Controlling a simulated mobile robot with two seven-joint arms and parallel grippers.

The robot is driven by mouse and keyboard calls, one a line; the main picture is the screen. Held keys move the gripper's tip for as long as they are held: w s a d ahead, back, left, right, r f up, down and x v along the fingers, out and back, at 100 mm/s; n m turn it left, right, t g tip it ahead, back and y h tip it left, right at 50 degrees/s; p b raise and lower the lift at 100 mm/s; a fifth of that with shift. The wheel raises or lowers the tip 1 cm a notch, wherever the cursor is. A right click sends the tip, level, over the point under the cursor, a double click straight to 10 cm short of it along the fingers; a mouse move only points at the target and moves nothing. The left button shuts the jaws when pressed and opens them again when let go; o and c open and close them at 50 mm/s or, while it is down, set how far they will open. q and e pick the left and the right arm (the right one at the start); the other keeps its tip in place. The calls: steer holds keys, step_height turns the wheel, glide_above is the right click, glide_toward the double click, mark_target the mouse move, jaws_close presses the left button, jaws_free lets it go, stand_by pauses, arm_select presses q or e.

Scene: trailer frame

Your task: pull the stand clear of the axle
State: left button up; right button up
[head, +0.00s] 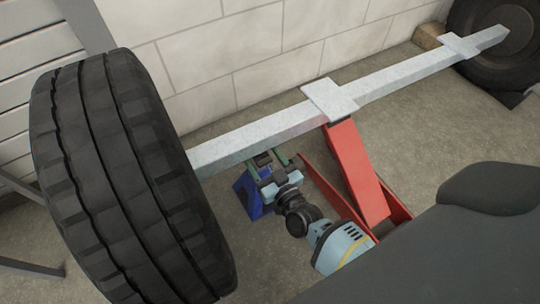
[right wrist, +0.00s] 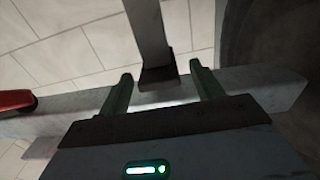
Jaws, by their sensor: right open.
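The grey axle beam (head: 245,140) runs from the large tyre (head: 125,180) at left to the far wheel at upper right. The stand (head: 247,195) has a blue base and is under the axle close to the large tyre. In the right wrist view its grey post (right wrist: 148,28) ends in a dark head by the axle (right wrist: 270,90); I cannot tell whether they touch. My right gripper (head: 268,163) is open by the upper part of the stand, its lower parts partly hidden behind the arm. Its green fingers (right wrist: 162,84) lie either side of the post head, with gaps. My left gripper is not in view.
A red jack (head: 352,170) stands under the middle of the axle, just right of my right arm; its red end shows in the right wrist view (right wrist: 15,100). A block wall (head: 270,45) runs behind. Bare floor (head: 420,110) lies right of the jack.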

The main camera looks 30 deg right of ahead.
steer(key=shift+w+b, duration=0.65)
steer(key=shift+w, duration=1.2)
jaws_close()
